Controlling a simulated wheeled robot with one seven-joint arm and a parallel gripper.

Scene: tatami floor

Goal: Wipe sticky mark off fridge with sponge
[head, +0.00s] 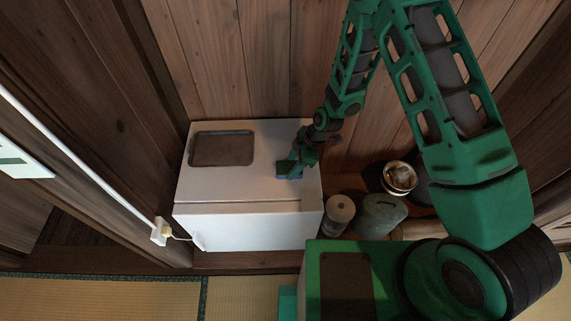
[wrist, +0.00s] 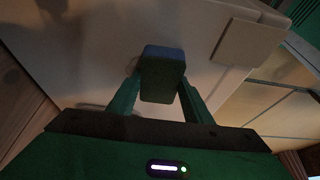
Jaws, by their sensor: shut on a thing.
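The white fridge (head: 250,225) stands against the wooden wall, and its pale top fills much of the wrist view (wrist: 95,50). My gripper (head: 297,160) is over the right part of the fridge top, pointing down. Its two fingers are shut on a small block-shaped sponge (wrist: 162,75), blue at the far end and dark on the near face. The sponge shows as a blue patch in the head view (head: 284,168). It is at or just above the top; I cannot tell if it touches. I cannot clearly make out the sticky mark.
A dark rectangular tray (head: 222,148) lies on the fridge top at the back left. Right of the fridge stand a grey cylinder (head: 339,213), a green-grey canister (head: 381,214) and a round pot (head: 399,177). A plug (head: 160,231) with a cord is at left.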

